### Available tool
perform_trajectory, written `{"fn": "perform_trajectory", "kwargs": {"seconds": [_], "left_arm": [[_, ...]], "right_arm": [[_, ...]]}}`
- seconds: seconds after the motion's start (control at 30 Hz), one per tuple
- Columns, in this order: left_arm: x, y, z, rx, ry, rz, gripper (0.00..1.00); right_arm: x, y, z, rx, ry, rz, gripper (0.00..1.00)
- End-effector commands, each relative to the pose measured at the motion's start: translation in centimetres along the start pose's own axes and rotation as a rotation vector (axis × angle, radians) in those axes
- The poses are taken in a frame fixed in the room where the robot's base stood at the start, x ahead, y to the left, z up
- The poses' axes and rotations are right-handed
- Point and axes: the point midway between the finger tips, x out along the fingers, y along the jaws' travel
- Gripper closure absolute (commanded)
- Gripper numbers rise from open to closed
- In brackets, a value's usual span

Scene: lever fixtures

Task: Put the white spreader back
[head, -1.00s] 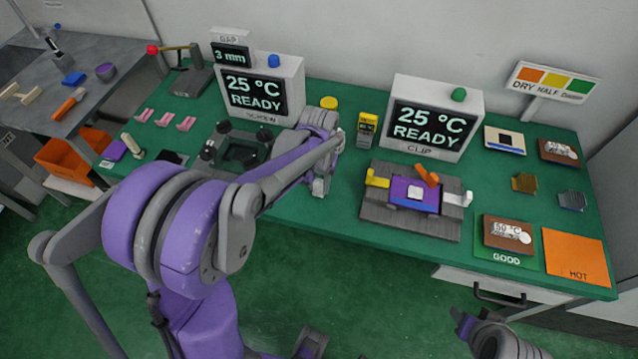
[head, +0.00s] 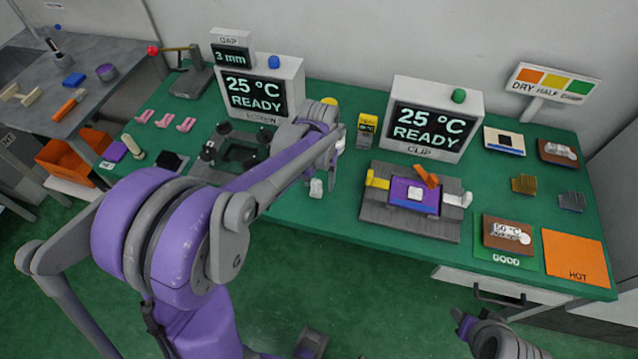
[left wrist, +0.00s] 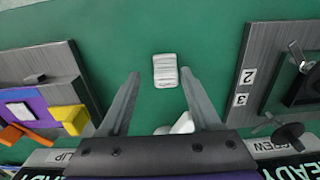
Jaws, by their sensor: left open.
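A small white ribbed block (head: 316,188), which looks like the white spreader, lies on the green table left of the clip fixture. In the left wrist view the white block (left wrist: 166,70) lies on the green surface just beyond my fingertips, apart from them. My left gripper (head: 333,158) is open and empty above the table; its two fingers (left wrist: 155,88) are spread wide in the wrist view. Another white piece (left wrist: 181,124) shows between the fingers near the gripper body, partly hidden. My right gripper (head: 463,323) is at the lower right, clear of the table; its jaw opening is unclear.
The clip fixture (head: 376,217) holds a purple plate with yellow, orange and white levers. The screw fixture (head: 205,172) is at left, partly behind my arm. Two display boxes stand behind. Green table around the block is free.

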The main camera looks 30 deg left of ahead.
Motion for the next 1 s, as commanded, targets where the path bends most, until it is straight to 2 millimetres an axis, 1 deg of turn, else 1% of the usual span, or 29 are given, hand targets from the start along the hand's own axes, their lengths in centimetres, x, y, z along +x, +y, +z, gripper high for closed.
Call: {"fn": "perform_trajectory", "kwargs": {"seconds": [0.03, 0.1, 0.3, 0.4, 0.5, 0.57, 0.63, 0.67, 0.77, 0.87, 0.9, 1.0], "left_arm": [[-1.2, 0.0, 0.1, 0.000, 0.000, 0.000, 0.36], [-2.8, 0.0, 0.0, 0.000, 0.000, 0.000, 0.36], [-7.1, 0.0, 0.0, -0.001, 0.000, 0.000, 0.36], [-8.6, 0.0, 0.0, -0.001, 0.000, 0.000, 0.36], [-9.6, 0.0, 0.0, 0.000, 0.000, 0.000, 0.36], [-10.0, 0.0, 0.1, 0.001, 0.002, 0.000, 0.36], [-10.2, 0.2, 0.7, 0.008, 0.013, 0.001, 0.36], [-10.3, 0.3, 1.1, 0.013, 0.022, 0.002, 0.36], [-10.4, 0.9, 3.4, 0.043, 0.078, 0.007, 0.36], [-10.0, 1.6, 6.8, 0.086, 0.160, 0.015, 0.36], [-9.7, 1.9, 8.2, 0.104, 0.196, 0.019, 0.36], [-8.6, 2.3, 11.5, 0.148, 0.283, 0.029, 0.36]], "right_arm": [[-0.2, 0.0, -0.1, 0.000, 0.001, 0.000, 0.50], [-0.3, 0.0, -0.3, 0.000, 0.002, 0.000, 0.50], [-0.7, 0.0, -0.6, 0.000, 0.004, 0.000, 0.50], [-0.8, 0.0, -0.7, 0.000, 0.005, 0.000, 0.50], [-0.8, 0.0, -0.7, 0.000, 0.005, 0.000, 0.50], [-0.9, 0.0, -0.8, 0.000, 0.006, 0.000, 0.50], [-0.9, 0.0, -0.8, 0.000, 0.006, 0.000, 0.50], [-0.9, 0.0, -0.8, 0.000, 0.005, 0.000, 0.50], [-0.9, 0.0, -0.8, 0.000, 0.005, 0.000, 0.50], [-0.9, 0.0, -0.8, 0.000, 0.005, 0.000, 0.50], [-0.9, 0.0, -0.7, 0.000, 0.005, 0.000, 0.50], [-0.9, 0.0, -0.7, 0.000, 0.005, 0.000, 0.50]]}}
